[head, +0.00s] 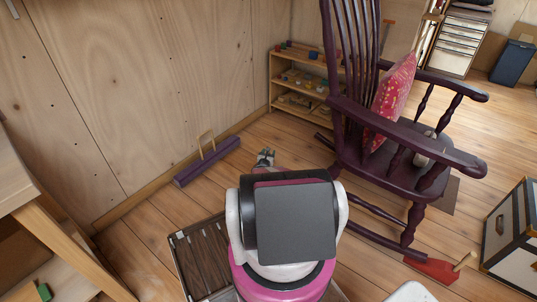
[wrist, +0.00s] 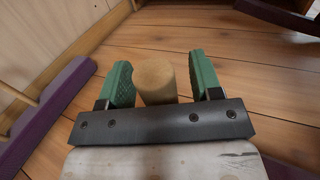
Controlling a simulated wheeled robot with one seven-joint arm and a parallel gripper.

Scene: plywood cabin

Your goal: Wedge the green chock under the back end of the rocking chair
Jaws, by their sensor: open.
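The dark purple rocking chair (head: 400,165) stands right of centre in the head view, with a red patterned cushion on its seat. A back rocker end (head: 323,141) shows low behind it. My gripper (head: 265,156) is low over the floor, left of the chair's back. In the wrist view its green-padded fingers (wrist: 158,85) are open around a pale wooden peg (wrist: 155,82), with a gap at the right finger. What the peg stands on is hidden. No green chock is clearly visible; a small green piece (head: 45,291) lies at the lower left.
A purple block with a handle (head: 207,162) lies along the wall. A red wedge with a peg (head: 435,268) is at the chair's front. A low shelf (head: 300,80) stands behind. A dark slatted panel (head: 200,262) and a trunk (head: 513,235) flank me.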

